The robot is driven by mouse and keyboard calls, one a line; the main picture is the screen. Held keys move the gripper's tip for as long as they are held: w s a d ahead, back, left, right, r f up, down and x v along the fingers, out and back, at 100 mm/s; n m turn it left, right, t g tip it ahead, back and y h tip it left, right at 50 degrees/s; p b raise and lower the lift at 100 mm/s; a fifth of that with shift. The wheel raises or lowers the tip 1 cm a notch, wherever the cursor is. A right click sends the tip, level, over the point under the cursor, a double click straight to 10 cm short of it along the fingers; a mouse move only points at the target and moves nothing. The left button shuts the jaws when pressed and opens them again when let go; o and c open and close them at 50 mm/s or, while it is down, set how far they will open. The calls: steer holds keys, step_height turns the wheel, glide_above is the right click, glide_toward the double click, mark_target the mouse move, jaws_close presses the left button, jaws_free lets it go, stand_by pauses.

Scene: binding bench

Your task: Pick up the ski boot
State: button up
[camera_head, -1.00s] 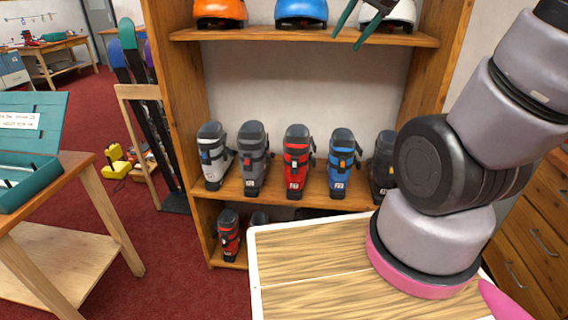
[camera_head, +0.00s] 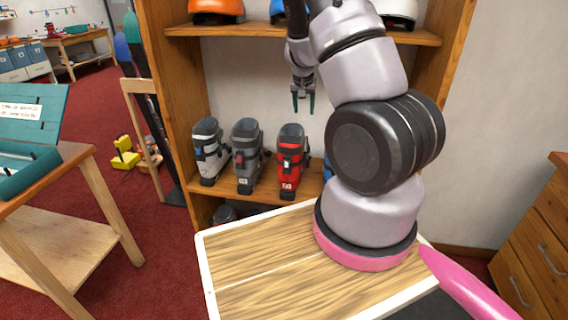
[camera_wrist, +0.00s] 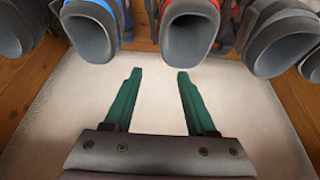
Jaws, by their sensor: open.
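Several ski boots stand upright in a row on the middle shelf: a white one (camera_head: 210,152), a dark grey one (camera_head: 247,157), a red one (camera_head: 291,160) and a blue one (camera_head: 327,166) mostly hidden by my arm. A black boot (camera_wrist: 20,25) shows in the wrist view, at its top left. My gripper (camera_head: 304,104) is open and empty, pointing down just above the red boot in the head view. In the wrist view, the open cuff of the red boot (camera_wrist: 190,35) lies just beyond the green fingertips, with the blue (camera_wrist: 93,35) and grey (camera_wrist: 283,42) cuffs either side. Nothing touches the fingers.
The wooden shelf (camera_head: 265,201) has side posts and a pale back wall (camera_head: 245,75) close to the gripper. Helmets, one orange (camera_head: 217,10), sit on the shelf above. A bench with a teal case (camera_head: 30,168) stands left; drawers (camera_head: 535,240) stand right.

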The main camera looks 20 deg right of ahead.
mark_target(304, 128)
steer(key=x, duration=1)
steer(key=shift+w+f, duration=0.2)
steer(key=shift+f, duration=0.2)
jaws_close()
steer(key=shift+r, duration=0.1)
stand_by(0.9)
